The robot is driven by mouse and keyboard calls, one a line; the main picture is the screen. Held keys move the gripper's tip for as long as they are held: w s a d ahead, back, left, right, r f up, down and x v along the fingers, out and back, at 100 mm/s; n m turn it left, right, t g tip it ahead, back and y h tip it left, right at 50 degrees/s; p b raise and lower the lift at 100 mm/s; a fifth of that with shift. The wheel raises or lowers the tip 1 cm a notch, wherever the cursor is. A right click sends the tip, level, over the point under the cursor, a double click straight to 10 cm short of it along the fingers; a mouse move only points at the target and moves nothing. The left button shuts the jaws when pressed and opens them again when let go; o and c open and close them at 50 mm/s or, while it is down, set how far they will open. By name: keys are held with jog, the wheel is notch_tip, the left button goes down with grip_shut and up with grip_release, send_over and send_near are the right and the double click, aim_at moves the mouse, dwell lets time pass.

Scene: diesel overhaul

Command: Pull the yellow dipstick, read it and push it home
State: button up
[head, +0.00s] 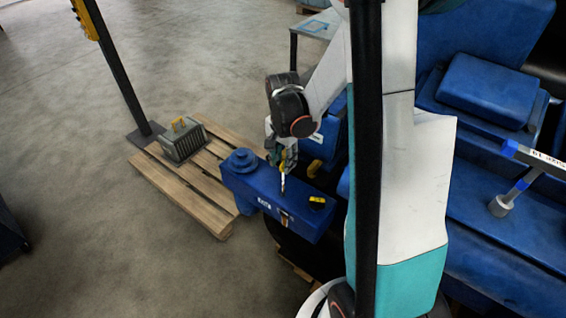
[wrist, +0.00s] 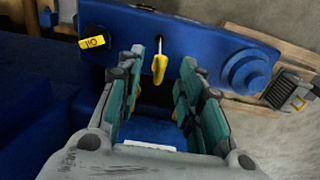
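The yellow dipstick (wrist: 159,68) shows in the wrist view as a small yellow handle on a thin stem. It stands over a dark hole in the top of the blue engine housing (wrist: 205,42). My gripper (wrist: 163,62) is open, with its teal finger pads on either side of the handle and a visible gap on both sides. In the head view my gripper (head: 284,172) points down over the blue housing (head: 248,188). The dipstick is partly hidden by the fingers there. How far the stem sits in the hole cannot be told.
A black cap with a yellow oil label (wrist: 92,42) sits beside the dipstick on the housing. A round blue fitting (head: 241,160) rises at its other end. A wooden pallet (head: 178,178) carries a grey finned part (head: 184,143). A hammer-like tool (head: 515,190) lies at right.

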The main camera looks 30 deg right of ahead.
aim_at(283, 191)
jog(key=shift+f, duration=0.8)
grip_shut()
notch_tip(283, 191, down, 11)
jog(key=b, duration=1)
jog(key=shift+f+b, duration=0.1)
jog(key=shift+b, duration=0.2)
jog(key=shift+s, duration=0.1)
